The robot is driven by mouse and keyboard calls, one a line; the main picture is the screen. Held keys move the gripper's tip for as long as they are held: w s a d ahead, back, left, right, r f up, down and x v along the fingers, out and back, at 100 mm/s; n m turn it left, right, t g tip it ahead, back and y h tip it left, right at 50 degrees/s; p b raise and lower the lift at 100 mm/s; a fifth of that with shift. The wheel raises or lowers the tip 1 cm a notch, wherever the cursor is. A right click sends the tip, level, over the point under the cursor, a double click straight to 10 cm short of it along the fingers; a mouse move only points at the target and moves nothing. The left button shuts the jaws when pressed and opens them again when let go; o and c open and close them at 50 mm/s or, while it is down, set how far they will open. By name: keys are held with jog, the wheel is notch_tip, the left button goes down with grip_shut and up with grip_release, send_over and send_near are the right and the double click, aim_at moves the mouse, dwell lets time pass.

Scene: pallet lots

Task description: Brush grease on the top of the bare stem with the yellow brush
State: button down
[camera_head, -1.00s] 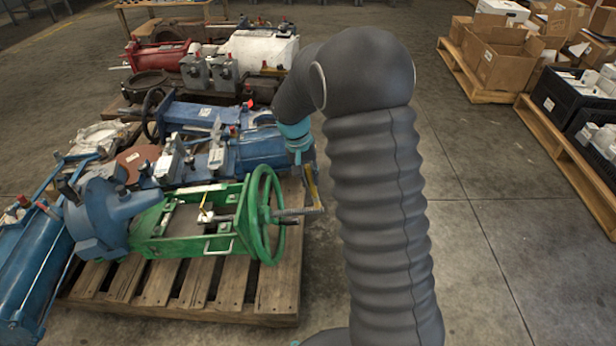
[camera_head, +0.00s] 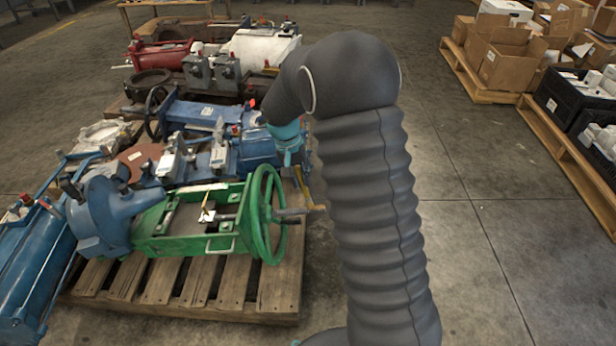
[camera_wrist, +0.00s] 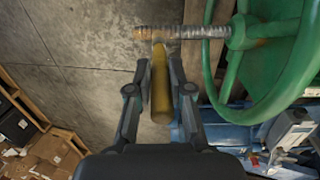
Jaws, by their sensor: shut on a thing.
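The bare stem (camera_head: 292,211) is a grey threaded rod that sticks out to the right of the green handwheel (camera_head: 266,214). In the wrist view the stem (camera_wrist: 185,32) runs level across the top, with brownish-orange colour on its free left part. My gripper (camera_wrist: 158,75) is shut on the yellow brush (camera_wrist: 160,95). In the head view the brush (camera_head: 303,186) slants down to the stem, and my arm hides most of the gripper.
The green valve frame (camera_head: 190,240) lies on a wooden pallet (camera_head: 230,285) crowded with blue actuators (camera_head: 190,115). The handwheel rim is close beside my gripper. Concrete floor is clear to the right, before pallets with cardboard boxes (camera_head: 510,60) and black crates (camera_head: 575,100).

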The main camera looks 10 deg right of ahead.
aim_at(296, 168)
jog(key=shift+s+d+r, duration=0.15)
jog(key=shift+d, duration=0.35)
jog(key=shift+s+d+r, duration=0.1)
jog(key=shift+d, duration=0.4)
jog(key=shift+w+a+f+p, duration=0.15)
jog(key=shift+a, duration=0.45)
jog(key=shift+w+a+f+p, duration=0.1)
jog(key=shift+w+a+p, duration=0.05)
jog(key=shift+a, duration=0.4)
dwell(1.9)
jog(key=shift+p+v, duration=2)
jog(key=shift+v, duration=1)
